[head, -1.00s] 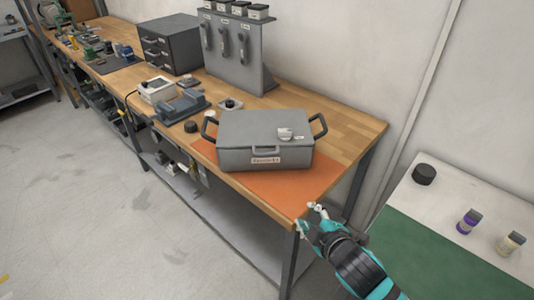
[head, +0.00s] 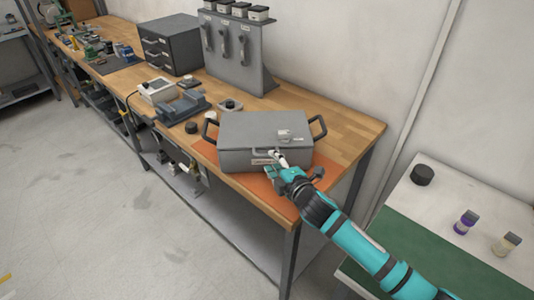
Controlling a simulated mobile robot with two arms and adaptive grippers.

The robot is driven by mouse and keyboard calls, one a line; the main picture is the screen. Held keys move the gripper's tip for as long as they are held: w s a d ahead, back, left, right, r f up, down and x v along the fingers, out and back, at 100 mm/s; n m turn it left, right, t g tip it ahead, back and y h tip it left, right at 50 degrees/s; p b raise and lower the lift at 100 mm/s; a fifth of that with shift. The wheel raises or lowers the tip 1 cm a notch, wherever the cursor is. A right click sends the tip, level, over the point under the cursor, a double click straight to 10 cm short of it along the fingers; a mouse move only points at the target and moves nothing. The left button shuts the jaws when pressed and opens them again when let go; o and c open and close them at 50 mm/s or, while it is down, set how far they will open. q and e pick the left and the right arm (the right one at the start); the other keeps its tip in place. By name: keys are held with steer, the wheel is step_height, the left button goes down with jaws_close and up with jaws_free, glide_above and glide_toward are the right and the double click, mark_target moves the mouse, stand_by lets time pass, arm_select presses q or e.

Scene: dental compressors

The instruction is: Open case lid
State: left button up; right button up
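A grey case (head: 239,158) with its lid (head: 262,127) shut stands on an orange mat (head: 254,184) on the wooden workbench. Dark handles stick out at its two ends, and a small light-coloured item lies on the lid. My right gripper (head: 275,164) is at the case's front, beside the label and front handle. The gripper partly hides that handle and label. The fingers are too small to tell whether they are open or touch the case. My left gripper is not in view.
Behind the case stand a grey tool stand (head: 236,52) and a grey drawer cabinet (head: 172,45). A side table (head: 466,188) with several small containers is at right.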

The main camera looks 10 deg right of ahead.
mark_target(267, 156)
steer(key=x, duration=0.5)
steer(key=shift+c, duration=0.3)
jaws_close()
